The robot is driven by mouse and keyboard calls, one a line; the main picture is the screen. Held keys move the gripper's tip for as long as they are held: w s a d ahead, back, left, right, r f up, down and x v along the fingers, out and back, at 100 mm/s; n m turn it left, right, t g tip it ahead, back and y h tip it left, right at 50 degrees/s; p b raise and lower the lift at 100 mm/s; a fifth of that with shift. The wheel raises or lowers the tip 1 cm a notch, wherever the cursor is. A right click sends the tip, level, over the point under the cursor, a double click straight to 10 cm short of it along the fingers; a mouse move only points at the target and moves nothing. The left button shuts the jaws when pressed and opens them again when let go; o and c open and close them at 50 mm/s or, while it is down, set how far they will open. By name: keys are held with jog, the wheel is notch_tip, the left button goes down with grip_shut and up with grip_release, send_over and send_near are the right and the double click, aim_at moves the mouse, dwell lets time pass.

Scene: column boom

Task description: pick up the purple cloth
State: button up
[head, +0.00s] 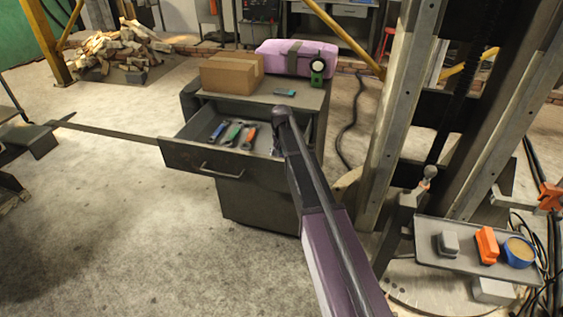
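A purple bundle (300,57) with a dark grey band lies on the back of the grey cabinet's top (254,104). It looks like a rolled or padded bag; I cannot tell for sure that it is cloth, and no other loose purple thing shows. My arm reaches from the lower right up to the cabinet's open drawer. My gripper (277,140) is a small dark shape at the arm's far end, over the drawer's right side, in front of and below the bundle and apart from it. The arm partly hides its fingers, so whether it is open is unclear.
The open drawer (187,156) holds several coloured tools. A cardboard box (232,73), a small green item (285,92) and a green-black round device (317,71) stand near the bundle. A steel column (401,110) and small tray (461,262) are at right.

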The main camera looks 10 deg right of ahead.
jog(key=shift+r, duration=0.15)
notch_tip(320, 180, up, 10)
jog(key=p, duration=1)
dwell(0.6)
jog(key=o, duration=0.6)
jog(key=c, duration=0.5)
notch_tip(320, 180, up, 16)
jog(key=p, duration=1.6)
send_over(282, 155)
jog(key=shift+s+f, duration=0.15)
jog(key=shift+f, duration=0.05)
jog(key=shift+s, duration=0.15)
